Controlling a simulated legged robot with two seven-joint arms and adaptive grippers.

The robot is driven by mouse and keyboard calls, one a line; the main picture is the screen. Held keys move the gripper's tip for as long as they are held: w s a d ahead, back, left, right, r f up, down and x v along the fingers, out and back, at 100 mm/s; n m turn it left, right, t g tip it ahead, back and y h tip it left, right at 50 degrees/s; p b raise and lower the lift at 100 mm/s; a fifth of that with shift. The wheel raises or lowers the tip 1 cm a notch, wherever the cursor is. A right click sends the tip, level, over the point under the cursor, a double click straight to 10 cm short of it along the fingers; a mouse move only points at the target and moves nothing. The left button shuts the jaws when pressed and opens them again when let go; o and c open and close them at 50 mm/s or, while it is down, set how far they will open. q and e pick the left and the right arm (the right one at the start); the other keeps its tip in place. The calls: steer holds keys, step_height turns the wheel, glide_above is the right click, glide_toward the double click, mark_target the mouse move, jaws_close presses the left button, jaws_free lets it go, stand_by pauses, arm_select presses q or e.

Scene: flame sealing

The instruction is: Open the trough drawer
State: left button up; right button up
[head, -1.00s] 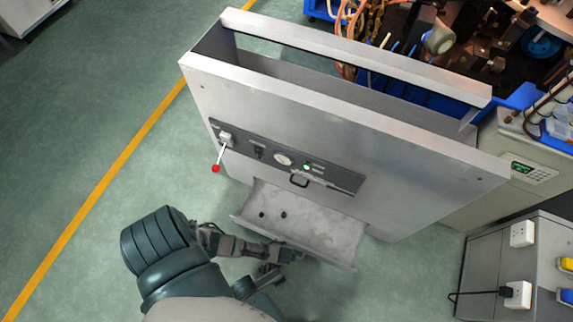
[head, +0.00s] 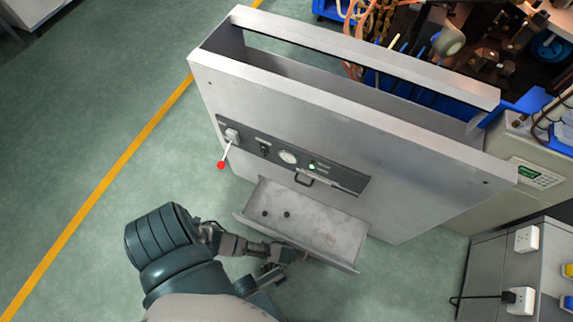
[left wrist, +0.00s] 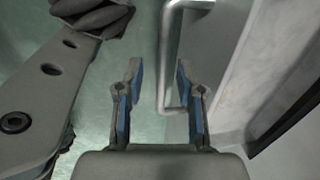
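The trough drawer (head: 325,232) is a shallow grey metal tray at the foot of a large grey cabinet (head: 300,105). It stands out from the cabinet front, with its inside and two dark round spots visible. My left gripper (head: 280,262) is low at the drawer's front edge, and its fingers are mostly hidden in the head view. In the left wrist view my left gripper (left wrist: 158,85) is open, with a silver bar handle (left wrist: 170,50) between and beyond its blue-padded fingers. Gaps show beside the bar. My right gripper is in neither view.
A control panel (head: 290,155) with a red-knobbed lever (head: 222,164) is above the drawer. A small black handle (head: 304,180) sits at the panel's lower edge. A grey box with sockets (head: 510,270) stands at the right. The floor to the left is clear.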

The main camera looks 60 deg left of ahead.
arm_select(q)
step_height(320, 180, up, 11)
steer(key=s+d, duration=0.1)
steer(key=s, duration=0.1)
steer(key=shift+r, duration=0.2)
stand_by(0.5)
